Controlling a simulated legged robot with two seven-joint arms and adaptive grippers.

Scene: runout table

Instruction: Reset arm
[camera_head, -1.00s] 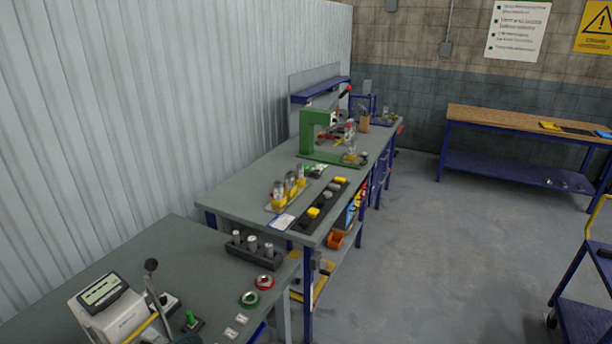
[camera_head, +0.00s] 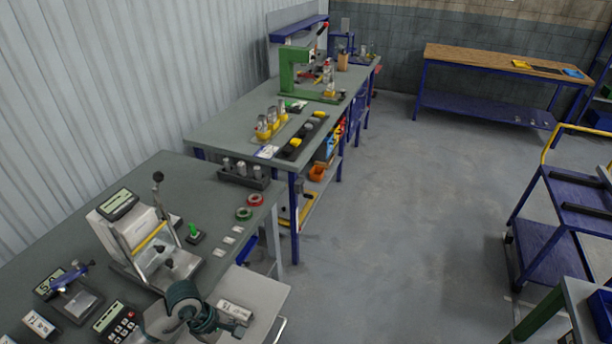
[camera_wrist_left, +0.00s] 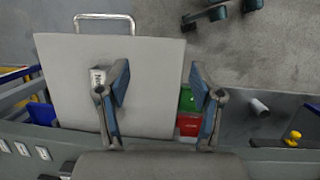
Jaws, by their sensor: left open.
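My left gripper (camera_wrist_left: 160,78) shows in the left wrist view, its two fingers spread apart with nothing between the tips. It is over a flat grey panel (camera_wrist_left: 150,60) with a metal handle (camera_wrist_left: 104,17). A small white labelled piece (camera_wrist_left: 97,76) shows beside the left finger; whether they touch I cannot tell. In the head view, a dark green jointed part of what looks like my left arm (camera_head: 186,299) is at the bottom, beside the grey panel (camera_head: 262,290). The gripper's fingers are hard to make out there. My right gripper is not in view.
The near grey bench (camera_head: 130,205) carries a display device (camera_head: 125,215), a lever stand and tape rolls (camera_head: 255,199). Behind it, another bench holds a green press (camera_head: 290,70). A blue trolley (camera_head: 570,200) stands right. Open floor (camera_head: 410,190) lies between. Red (camera_wrist_left: 188,125) and green bins (camera_wrist_left: 187,100) show below the gripper.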

